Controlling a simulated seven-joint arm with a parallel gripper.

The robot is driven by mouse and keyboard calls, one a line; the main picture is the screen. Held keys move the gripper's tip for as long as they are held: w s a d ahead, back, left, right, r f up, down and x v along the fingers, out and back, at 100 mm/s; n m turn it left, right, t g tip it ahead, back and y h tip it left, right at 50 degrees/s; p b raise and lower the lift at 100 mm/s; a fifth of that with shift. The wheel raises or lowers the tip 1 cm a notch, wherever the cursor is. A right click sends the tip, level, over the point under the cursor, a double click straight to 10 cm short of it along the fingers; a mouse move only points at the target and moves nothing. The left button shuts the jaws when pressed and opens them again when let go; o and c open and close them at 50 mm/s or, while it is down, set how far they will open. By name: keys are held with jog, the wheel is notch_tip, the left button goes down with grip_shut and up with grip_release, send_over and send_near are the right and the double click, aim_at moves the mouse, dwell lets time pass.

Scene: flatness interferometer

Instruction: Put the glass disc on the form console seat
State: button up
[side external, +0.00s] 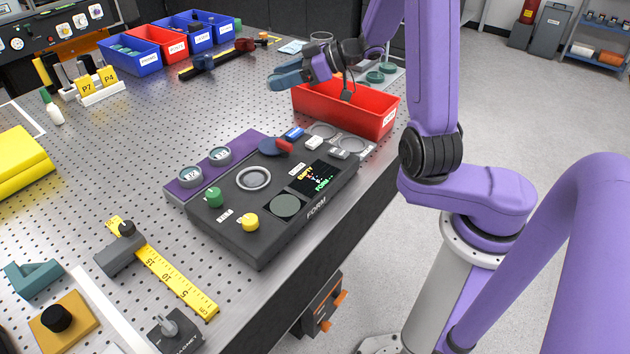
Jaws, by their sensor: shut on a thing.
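The dark form console (235,222) stands near the table's front edge. My gripper (284,77) is behind the console, above the table beside the red bin's far left corner, well apart from the seat. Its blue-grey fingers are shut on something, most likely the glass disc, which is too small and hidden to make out.
A dark blue and red paddle-like thing (275,146) lies at the console's back edge. Green (213,197) and yellow (250,222) knobs stick up beside the seat.

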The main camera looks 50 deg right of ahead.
jog(key=shift+s+d+m+t+h, duration=0.8)
jog(key=shift+s+d+m+h, duration=0.7)
jog(key=shift+s, duration=1.05)
jog(key=shift+w+a+n+g+y, duration=1.5)
jog(key=shift+w+a+n+y, duration=1.15)
jog(key=shift+a, duration=1.5)
jog(key=s+n+g+y, duration=0.3)
jog(key=s+n+g, duration=0.4)
jog(key=s, duration=0.1)
jog(key=shift+s+a+g, duration=0.3)
jog(key=shift+a, duration=0.15)
jog(key=shift+y, duration=0.25)
